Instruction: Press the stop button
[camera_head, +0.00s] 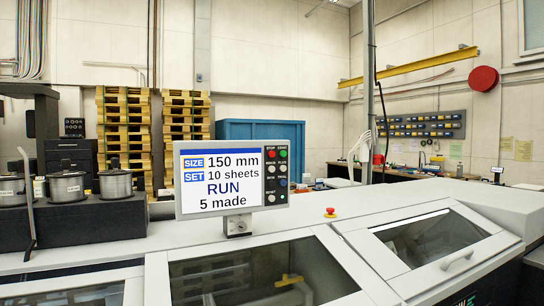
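A control panel (240,215) stands upright on a short post on top of the long pale machine. Its screen (221,181) reads size 150 mm, set 10 sheets, RUN, 5 made. Right of the screen is a dark strip with two columns of small buttons. The red stop button (271,155) is at the top left of the strip, under small lettering that seems to read STOP. Whether any button is pressed cannot be told. My gripper does not show in this view.
A red mushroom-shaped button (330,211) on a yellow base sits on the machine top (305,216), right of the panel. Windowed covers (430,240) slope along the machine front. Metal pots (66,187) stand at left. The air before the panel looks clear.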

